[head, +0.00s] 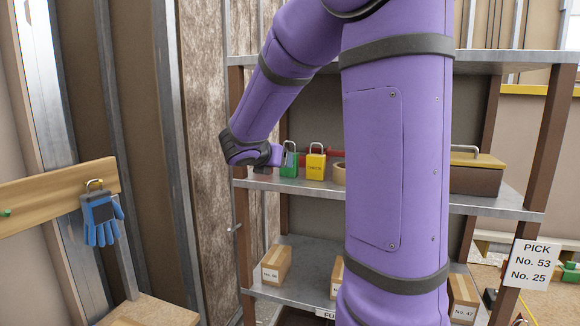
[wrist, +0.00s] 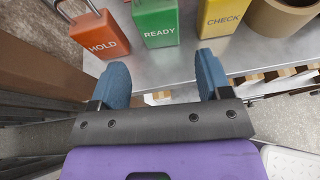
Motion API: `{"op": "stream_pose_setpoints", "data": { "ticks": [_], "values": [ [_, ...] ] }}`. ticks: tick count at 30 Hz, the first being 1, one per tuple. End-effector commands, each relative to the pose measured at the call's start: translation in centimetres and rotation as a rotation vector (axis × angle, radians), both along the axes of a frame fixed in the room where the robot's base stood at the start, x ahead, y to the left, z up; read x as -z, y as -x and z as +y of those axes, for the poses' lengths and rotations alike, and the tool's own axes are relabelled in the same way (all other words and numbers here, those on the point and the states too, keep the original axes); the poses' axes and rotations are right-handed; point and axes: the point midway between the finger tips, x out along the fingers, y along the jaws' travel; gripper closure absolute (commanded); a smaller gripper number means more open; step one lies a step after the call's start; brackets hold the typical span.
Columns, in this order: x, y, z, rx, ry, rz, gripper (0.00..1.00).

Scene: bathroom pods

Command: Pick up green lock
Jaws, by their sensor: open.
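The green lock (wrist: 157,25), labelled READY, stands on the metal shelf between an orange lock (wrist: 95,32) labelled HOLD and a yellow lock (wrist: 222,18) labelled CHECK. The top of the green lock is cut off in the wrist view. In the head view the green lock (head: 289,170) stands left of the yellow lock (head: 315,167). My gripper (wrist: 163,75) is open and empty, with its two blue fingers apart. The green lock lies straight ahead between the fingers' directions, with a gap of bare shelf before it. In the head view my gripper (head: 279,155) overlaps the green lock's left side.
A tan tape roll (wrist: 284,17) stands right of the yellow lock. The shelf (head: 490,198) also holds a brown box with a yellow lid (head: 477,172). Cardboard boxes (head: 276,265) sit on the lower shelf. A brown shelf post (head: 243,215) stands at the left. My arm hides the shelf's middle.

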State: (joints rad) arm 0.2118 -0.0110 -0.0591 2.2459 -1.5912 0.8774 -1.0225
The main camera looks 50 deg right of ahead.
Motion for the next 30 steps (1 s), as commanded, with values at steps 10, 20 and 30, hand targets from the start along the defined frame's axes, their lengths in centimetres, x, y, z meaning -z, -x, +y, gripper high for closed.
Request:
{"op": "stream_pose_setpoints", "data": {
  "ticks": [10, 20, 30],
  "values": [
    [1.8, -1.3, -4.1, 0.002, -0.001, 0.0, 0.29],
    [2.6, -1.9, -6.0, 0.005, -0.002, -0.001, 0.29],
    [3.8, -3.1, -9.1, 0.003, -0.002, -0.002, 0.29]
  ]
}}
